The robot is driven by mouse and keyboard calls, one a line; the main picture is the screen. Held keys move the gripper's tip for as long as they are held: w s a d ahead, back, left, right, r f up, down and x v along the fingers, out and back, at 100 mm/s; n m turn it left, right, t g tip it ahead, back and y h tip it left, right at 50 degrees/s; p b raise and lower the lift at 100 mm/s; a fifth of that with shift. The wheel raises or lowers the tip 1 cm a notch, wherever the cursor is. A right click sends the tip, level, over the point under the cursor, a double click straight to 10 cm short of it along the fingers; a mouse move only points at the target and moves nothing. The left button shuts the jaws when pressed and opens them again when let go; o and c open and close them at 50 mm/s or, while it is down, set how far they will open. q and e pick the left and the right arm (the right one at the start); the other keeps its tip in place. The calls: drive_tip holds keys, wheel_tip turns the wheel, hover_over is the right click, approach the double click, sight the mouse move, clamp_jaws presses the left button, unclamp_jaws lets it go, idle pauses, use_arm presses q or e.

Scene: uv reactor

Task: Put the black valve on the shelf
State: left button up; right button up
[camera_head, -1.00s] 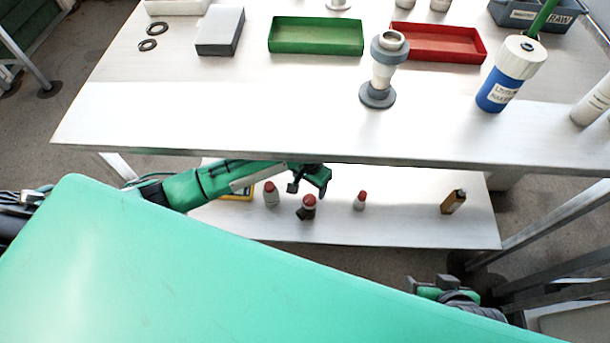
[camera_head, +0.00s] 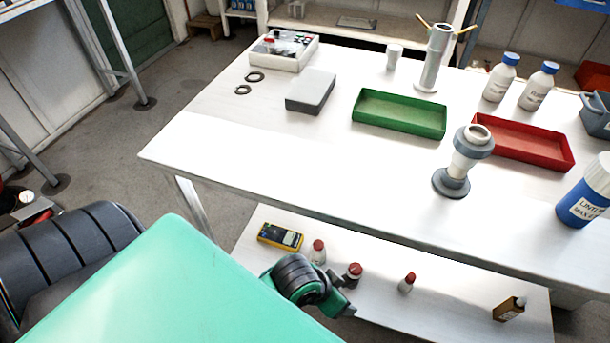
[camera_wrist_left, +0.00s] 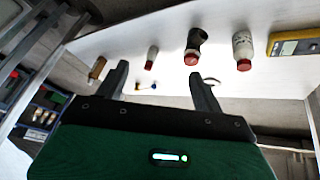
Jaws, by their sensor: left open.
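The black valve (camera_head: 352,275) has a dark body and a red top. It stands on the white lower shelf (camera_head: 450,320) under the table, between a white bottle with a red cap (camera_head: 318,252) and a small red-capped bottle (camera_head: 407,283). In the left wrist view the valve (camera_wrist_left: 197,42) appears upside down, ahead of my right-hand finger. My left gripper (camera_wrist_left: 157,76) is open, with nothing between its fingers, and apart from the valve. My right gripper is out of view.
The tabletop (camera_head: 250,170) above carries a green tray (camera_head: 400,118), a red tray (camera_head: 525,148) and a grey-white fitting (camera_head: 462,165). Its front left is clear.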

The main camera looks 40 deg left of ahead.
use_arm(q)
drive_tip(key=s+a+r+t+y, duration=0.1)
drive_tip(key=s+a+r, duration=0.2)
drive_tip(key=a, duration=0.3)
drive_tip(key=shift+s+n+y, duration=0.3)
drive_tip(key=shift+s+n, duration=0.1)
drive_tip(key=shift+s, duration=0.2)
drive_tip(key=shift+f, duration=0.1)
